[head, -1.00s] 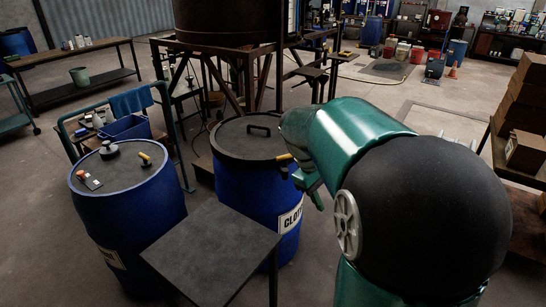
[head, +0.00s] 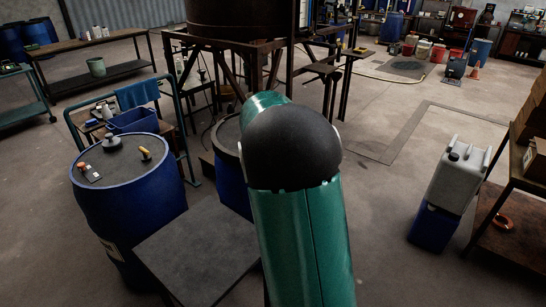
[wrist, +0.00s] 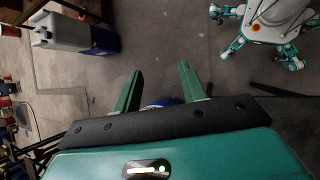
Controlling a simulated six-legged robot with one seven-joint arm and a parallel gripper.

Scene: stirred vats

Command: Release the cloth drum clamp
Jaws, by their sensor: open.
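The cloth drum (head: 231,185) is a blue drum with a dark lid, mostly hidden behind my green arm in the head view. Its lettered label and the clamp with the yellow handle are hidden now. My gripper (wrist: 160,68) shows in the wrist view with its two green fingers apart and nothing between them. A small blue and white patch (wrist: 165,102) shows low between the fingers; I cannot tell what it belongs to. In the head view my gripper is hidden behind the arm.
A second blue drum (head: 130,205) with knobs on its lid stands left. A dark square table (head: 195,250) stands in front. A pale jerrycan (head: 459,175) sits on a blue container (head: 434,226) at right. A vat frame (head: 255,75) stands behind. Floor between is clear.

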